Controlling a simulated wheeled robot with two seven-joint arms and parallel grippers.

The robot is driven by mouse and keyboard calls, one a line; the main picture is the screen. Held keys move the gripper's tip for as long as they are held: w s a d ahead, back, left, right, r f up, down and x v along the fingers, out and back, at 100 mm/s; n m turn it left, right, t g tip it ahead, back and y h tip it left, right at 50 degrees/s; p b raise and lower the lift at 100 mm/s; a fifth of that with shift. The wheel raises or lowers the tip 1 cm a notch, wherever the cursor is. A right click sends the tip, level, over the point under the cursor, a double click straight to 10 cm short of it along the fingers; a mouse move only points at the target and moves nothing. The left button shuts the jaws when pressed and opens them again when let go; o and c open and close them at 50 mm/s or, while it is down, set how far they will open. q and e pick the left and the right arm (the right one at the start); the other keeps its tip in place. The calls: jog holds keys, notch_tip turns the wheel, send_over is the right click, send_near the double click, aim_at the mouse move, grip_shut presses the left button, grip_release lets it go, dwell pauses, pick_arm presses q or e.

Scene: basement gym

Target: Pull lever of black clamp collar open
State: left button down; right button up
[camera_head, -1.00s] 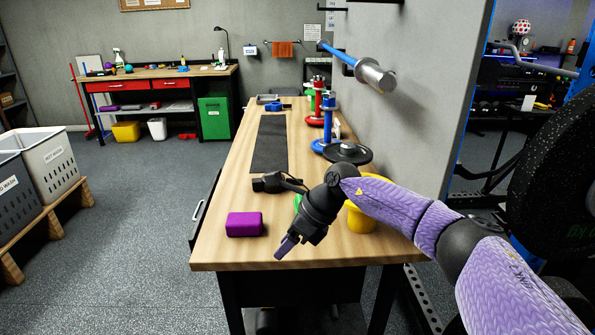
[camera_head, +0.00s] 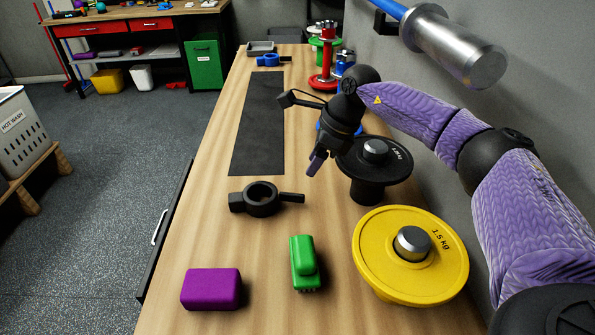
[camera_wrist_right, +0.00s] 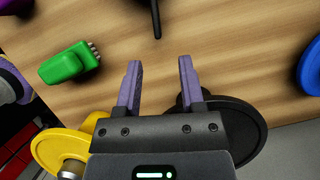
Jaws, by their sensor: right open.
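The black clamp collar (camera_head: 262,199) lies flat on the wooden table. Its ring is in the middle, with a block to the left and a thin lever (camera_head: 292,197) sticking out to the right. My right gripper (camera_head: 316,162) is above the table, beyond and to the right of the collar, apart from it. In the wrist view my right gripper (camera_wrist_right: 158,80) is open and empty. The end of a dark bar, apparently the collar's lever (camera_wrist_right: 155,18), shows beyond its fingers at the top edge. My left gripper is not in view.
A green brush (camera_head: 304,264), a purple block (camera_head: 211,289) and a yellow 1.5 kg plate (camera_head: 372,258) are nearer on the table. A black plate (camera_head: 390,165) stands right of my gripper. A dark mat (camera_head: 257,130) and a blue collar (camera_head: 270,60) lie farther back.

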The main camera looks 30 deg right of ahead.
aim_at(295, 194)
jog(key=b+x, duration=0.1)
jog(key=x, duration=0.2)
jog(key=b+x, duration=0.1)
jog(key=x, duration=0.5)
jog(key=shift+s+a+f+b, duration=0.15)
jog(key=shift+a+f+b, duration=0.05)
jog(key=shift+f+b, duration=0.2)
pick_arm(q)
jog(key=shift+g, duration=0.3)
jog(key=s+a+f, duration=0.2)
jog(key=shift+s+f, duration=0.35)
pick_arm(e)
jog(key=shift+r, duration=0.1)
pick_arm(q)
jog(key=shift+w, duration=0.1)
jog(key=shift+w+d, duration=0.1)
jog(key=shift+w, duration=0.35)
pick_arm(e)
grip_shut()
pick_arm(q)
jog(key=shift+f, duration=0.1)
